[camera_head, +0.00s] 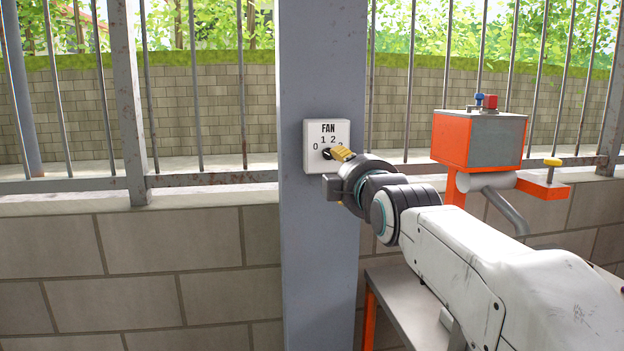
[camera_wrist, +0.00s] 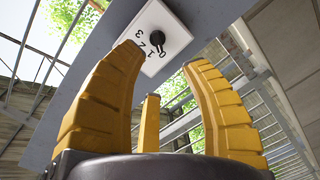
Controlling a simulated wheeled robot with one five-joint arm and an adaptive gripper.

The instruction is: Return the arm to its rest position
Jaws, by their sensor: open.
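My arm reaches from the lower right toward a grey post in the head view. My gripper (camera_head: 342,154), with yellow fingers, is close in front of a white fan switch box (camera_head: 312,132) on the post. In the wrist view my gripper (camera_wrist: 160,60) is open, its yellow fingers spread apart with nothing between them. The fan switch (camera_wrist: 171,25) with its black knob (camera_wrist: 156,39) shows beyond the fingertips. The knob also shows partly in the head view (camera_head: 326,154), beside the fingers. Whether a finger touches the box cannot be told.
The grey post (camera_head: 318,240) stands directly ahead. A low block wall (camera_head: 140,265) with a metal fence on top runs behind it. An orange and grey machine (camera_head: 480,140) with a red button and a grey table (camera_head: 398,300) are on the right, near my arm.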

